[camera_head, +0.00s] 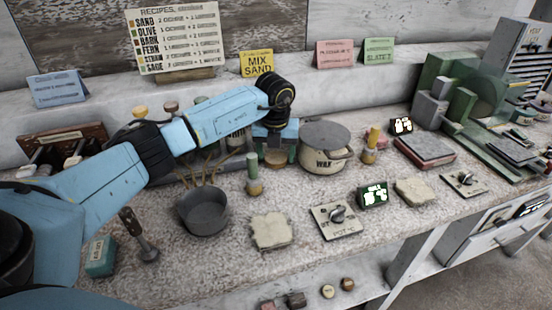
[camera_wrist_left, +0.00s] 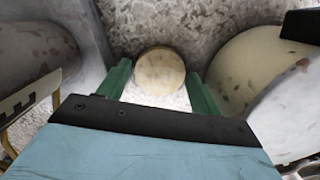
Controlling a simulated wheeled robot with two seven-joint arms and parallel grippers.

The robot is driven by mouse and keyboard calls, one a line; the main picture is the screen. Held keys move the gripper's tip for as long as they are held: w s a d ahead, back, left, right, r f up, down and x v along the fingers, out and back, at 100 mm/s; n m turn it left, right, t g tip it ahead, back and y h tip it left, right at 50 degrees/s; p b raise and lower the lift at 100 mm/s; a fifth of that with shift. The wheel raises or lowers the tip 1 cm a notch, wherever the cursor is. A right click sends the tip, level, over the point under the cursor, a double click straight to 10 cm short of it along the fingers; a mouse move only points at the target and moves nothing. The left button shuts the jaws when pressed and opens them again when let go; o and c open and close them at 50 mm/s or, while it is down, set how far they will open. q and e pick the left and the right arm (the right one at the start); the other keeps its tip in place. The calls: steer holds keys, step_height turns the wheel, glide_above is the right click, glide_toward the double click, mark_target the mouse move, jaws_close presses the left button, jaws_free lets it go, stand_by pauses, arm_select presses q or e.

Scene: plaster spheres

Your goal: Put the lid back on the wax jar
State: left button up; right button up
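The cream wax jar (camera_head: 322,165), labelled WAX, stands upright at the back middle of the bench. A dark grey round lid (camera_head: 325,134) lies over its top; it looks off-centre, and I cannot tell how it is seated. My left gripper (camera_head: 275,150) points down just left of the jar. In the left wrist view, its green fingers (camera_wrist_left: 157,72) are apart, with a round tan wooden top (camera_wrist_left: 160,72) between them and gaps on both sides. The jar (camera_wrist_left: 238,68) shows at the right there, partly covered by a pale grey surface. My right gripper is not in view.
A grey pot (camera_head: 203,212) stands in front of my left arm. A green-topped wooden piece (camera_head: 254,175) and a yellow-topped one (camera_head: 371,145) flank the jar area. A stone slab (camera_head: 271,231) and dial plate (camera_head: 336,220) lie in front. Green machinery (camera_head: 465,100) stands right.

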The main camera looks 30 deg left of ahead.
mark_target(276, 158)
arm_select(q)
steer(key=c, duration=0.7)
steer(key=shift+r, duration=0.25)
steer(key=shift+r+p, duration=0.8)
steer(key=shift+r, duration=3.95)
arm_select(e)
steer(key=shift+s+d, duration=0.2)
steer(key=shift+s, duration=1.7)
